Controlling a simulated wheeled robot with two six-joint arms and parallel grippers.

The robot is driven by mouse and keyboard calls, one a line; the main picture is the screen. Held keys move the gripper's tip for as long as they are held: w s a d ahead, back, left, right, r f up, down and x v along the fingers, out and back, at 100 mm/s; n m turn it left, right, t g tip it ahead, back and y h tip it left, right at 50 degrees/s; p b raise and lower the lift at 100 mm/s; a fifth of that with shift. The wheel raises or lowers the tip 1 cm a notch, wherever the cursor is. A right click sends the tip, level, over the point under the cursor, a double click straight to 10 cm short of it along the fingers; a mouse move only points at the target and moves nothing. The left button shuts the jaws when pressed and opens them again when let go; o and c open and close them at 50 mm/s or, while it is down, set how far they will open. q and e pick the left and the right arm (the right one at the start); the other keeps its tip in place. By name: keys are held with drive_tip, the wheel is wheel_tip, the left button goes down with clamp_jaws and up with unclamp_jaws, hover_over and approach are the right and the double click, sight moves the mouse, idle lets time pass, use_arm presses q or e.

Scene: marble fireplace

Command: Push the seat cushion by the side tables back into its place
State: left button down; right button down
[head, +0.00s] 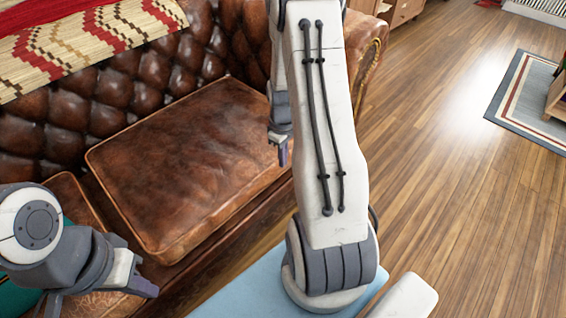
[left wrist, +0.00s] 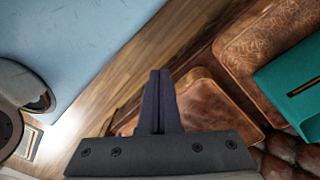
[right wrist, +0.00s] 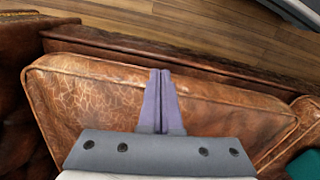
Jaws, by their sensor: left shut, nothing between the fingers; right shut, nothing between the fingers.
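The brown leather seat cushion (head: 185,160) lies flat on the tufted leather sofa. It also shows in the left wrist view (left wrist: 205,105) and fills much of the right wrist view (right wrist: 90,95). My right gripper (head: 283,155) is shut and empty, pointing down by the cushion's right end; its closed fingers also show over the cushion in the right wrist view (right wrist: 161,72). My left gripper (head: 148,288) is shut and empty in front of the sofa at the lower left; its closed fingers also show in the left wrist view (left wrist: 159,78). Contact with the cushion cannot be told.
A neighbouring cushion (head: 75,200) is at the left, with a teal item (left wrist: 290,85) on it. A patterned red and cream blanket (head: 80,40) drapes over the backrest. The wooden floor (head: 440,150) at the right is clear up to a bordered rug (head: 515,90). A wooden cabinet (head: 402,10) stands behind.

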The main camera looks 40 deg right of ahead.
drive_tip(key=shift+r, duration=0.3)
